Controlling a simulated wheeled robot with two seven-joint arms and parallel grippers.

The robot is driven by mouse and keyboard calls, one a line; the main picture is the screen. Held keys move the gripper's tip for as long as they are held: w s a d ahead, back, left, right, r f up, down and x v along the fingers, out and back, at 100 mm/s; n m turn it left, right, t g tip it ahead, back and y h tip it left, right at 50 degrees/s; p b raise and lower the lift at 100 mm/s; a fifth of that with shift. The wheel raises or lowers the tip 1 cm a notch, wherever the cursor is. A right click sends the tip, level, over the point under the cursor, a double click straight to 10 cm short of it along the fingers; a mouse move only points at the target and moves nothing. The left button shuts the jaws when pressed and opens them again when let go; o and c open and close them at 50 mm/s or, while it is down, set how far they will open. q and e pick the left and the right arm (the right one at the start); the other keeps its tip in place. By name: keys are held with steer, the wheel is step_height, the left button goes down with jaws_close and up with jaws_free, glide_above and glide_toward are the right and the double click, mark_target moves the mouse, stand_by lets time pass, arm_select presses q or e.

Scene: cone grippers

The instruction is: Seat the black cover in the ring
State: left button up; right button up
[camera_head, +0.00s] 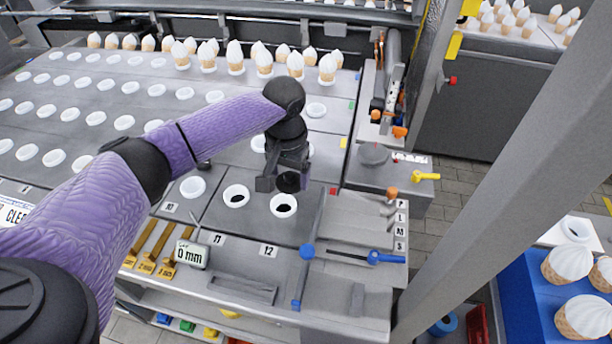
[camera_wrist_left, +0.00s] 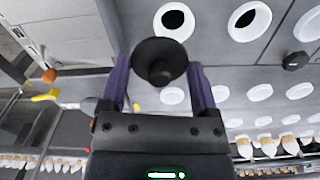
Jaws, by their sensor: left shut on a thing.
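My left gripper (camera_head: 281,178) is shut on the black cover (camera_head: 288,182), a small round dark piece. In the left wrist view the cover (camera_wrist_left: 160,62) sits between the two fingers (camera_wrist_left: 160,80). The cover is held above the panel, just behind a white ring with a dark opening (camera_head: 283,205) near label 12. That ring also shows just beyond the cover in the left wrist view (camera_wrist_left: 174,20), apart from it. A second white ring with a dark centre (camera_head: 236,196) lies to its left. My right gripper is not in view.
Rows of white rings (camera_head: 124,123) cover the grey panel, with ice cream cones (camera_head: 235,57) along the back. A gauge reading 0 mm (camera_head: 192,255) and brass bars (camera_head: 150,250) lie at the front. A grey post (camera_head: 490,150) rises at the right.

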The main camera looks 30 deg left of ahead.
arm_select(q)
steer(key=shift+w+a+f, duration=0.1)
steer(key=shift+a+f, duration=0.15)
steer(key=shift+a, duration=0.5)
steer(key=shift+a+f, duration=0.3)
steer(key=shift+r+p, duration=0.15)
steer(key=shift+p, duration=0.45)
steer(key=shift+f, duration=0.25)
step_height(320, 180, down, 5)
steer(key=shift+b, duration=1.2)
steer(key=shift+f, duration=0.6)
steer(key=o, duration=0.6)
step_height(320, 180, up, 10)
steer(key=p, duration=0.2)
steer(key=shift+p, duration=0.4)
